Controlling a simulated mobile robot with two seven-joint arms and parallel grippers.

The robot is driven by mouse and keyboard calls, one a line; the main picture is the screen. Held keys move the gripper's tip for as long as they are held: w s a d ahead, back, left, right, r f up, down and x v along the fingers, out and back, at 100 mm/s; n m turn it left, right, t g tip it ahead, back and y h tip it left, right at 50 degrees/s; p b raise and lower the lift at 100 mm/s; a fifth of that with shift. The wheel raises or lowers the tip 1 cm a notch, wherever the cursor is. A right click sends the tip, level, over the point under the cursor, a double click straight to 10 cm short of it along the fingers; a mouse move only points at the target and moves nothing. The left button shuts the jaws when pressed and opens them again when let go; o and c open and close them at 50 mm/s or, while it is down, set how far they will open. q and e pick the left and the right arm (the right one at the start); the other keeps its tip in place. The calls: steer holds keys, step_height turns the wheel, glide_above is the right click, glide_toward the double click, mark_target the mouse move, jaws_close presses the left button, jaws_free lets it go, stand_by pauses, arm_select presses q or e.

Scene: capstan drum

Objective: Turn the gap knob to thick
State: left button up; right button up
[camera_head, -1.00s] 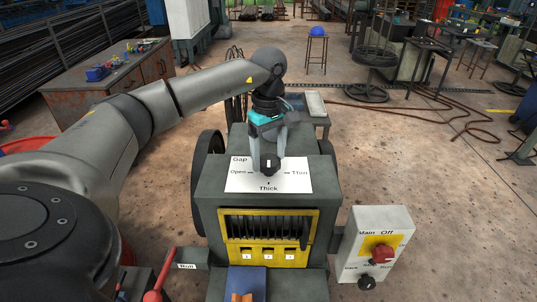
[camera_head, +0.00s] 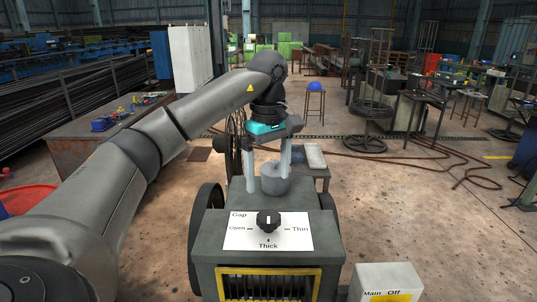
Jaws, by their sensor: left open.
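The gap knob (camera_head: 268,222) is black with a short white mark. It sits on a white label plate (camera_head: 240,241) with Open at left, Thin at right and Thick at the near side. The white mark runs up and down in the picture, in line with the Thick tick; which end points is hard to tell. My left gripper (camera_head: 268,181) is open, fingers pointing down, beyond the knob and apart from it. A grey round part (camera_head: 275,181) on the machine top shows between its fingers. My right gripper is not in view.
The grey machine (camera_head: 209,248) carries the plate and has a yellow-framed slotted front (camera_head: 270,271). A switch box (camera_head: 387,279) marked Main Off stands at the near right. Cables (camera_head: 420,160) lie on the floor.

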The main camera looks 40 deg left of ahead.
arm_select(q)
steer(key=shift+r+p, duration=0.9)
steer(key=shift+r, duration=1.65)
